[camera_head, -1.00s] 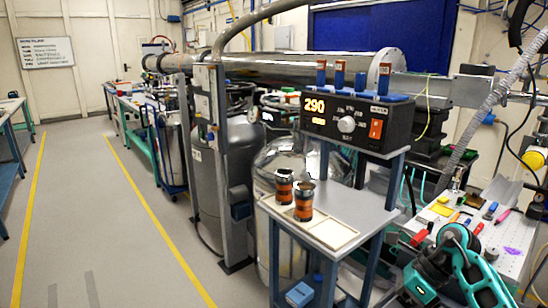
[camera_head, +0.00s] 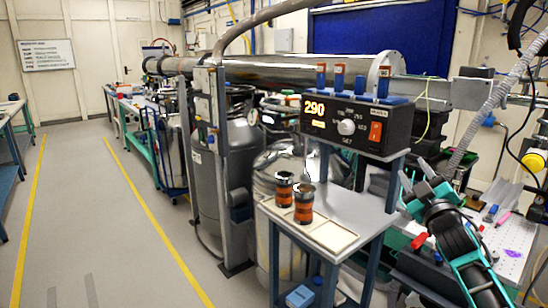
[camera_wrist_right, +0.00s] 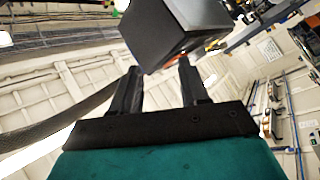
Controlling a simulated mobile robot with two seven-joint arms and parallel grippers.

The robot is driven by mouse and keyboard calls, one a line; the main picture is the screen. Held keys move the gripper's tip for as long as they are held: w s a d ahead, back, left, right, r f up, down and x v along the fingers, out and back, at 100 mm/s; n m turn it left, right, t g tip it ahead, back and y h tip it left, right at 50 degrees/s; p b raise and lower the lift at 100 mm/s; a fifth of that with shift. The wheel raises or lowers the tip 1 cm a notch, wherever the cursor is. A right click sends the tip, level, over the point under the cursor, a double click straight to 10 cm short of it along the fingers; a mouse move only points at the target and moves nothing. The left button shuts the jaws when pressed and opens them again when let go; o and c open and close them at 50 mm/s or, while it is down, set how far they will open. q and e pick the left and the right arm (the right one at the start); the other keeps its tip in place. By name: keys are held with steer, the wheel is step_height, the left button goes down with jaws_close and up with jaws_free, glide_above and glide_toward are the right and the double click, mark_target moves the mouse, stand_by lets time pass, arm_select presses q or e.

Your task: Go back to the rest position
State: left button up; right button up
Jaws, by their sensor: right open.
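My right gripper (camera_head: 414,173) is raised at the right, just beside the controller box and above the bench, in the head view. In the right wrist view its two dark fingers (camera_wrist_right: 158,77) stand apart with nothing between them. A dark box (camera_wrist_right: 180,30) shows beyond the fingertips there. My left gripper is in neither view.
The black controller (camera_head: 357,125) reading 290 sits on a shelf above a small table. A perforated bench (camera_head: 512,240) with small tools lies right. Floor at left (camera_head: 90,220) is clear.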

step_height(320, 180, down, 6)
steer(key=d+m+g+h, duration=0.2)
steer(key=m+g, duration=0.2)
steer(key=m, duration=0.3)
steer(key=s+a+f+g+y, duration=0.1)
steer(key=s+a+f, duration=0.25)
steer(key=f, duration=0.25)
steer(key=s+a+f+n+g, duration=0.1)
steer(key=s+a+f, duration=0.1)
steer(key=s+f, duration=0.25)
steer(key=s+a+f+y, duration=0.1)
steer(key=s+a+f, duration=0.15)
steer(key=f, duration=0.45)
steer(key=s+a+f+g, duration=0.1)
steer(key=s+a+f, duration=0.2)
steer(key=s, duration=0.5)
steer(key=s+a+f+g+y, duration=0.1)
steer(key=s+a+f+g, duration=0.1)
steer(key=s+f, duration=0.3)
steer(key=s+a+f+m+g, duration=0.1)
steer(key=s+a+f, duration=0.3)
steer(key=s, duration=0.9)
steer(key=shift+s+f+g+y, duration=0.15)
steer(key=shift+g+y, duration=0.15)
steer(key=shift+g, duration=0.1)
steer(key=shift+d, duration=0.1)
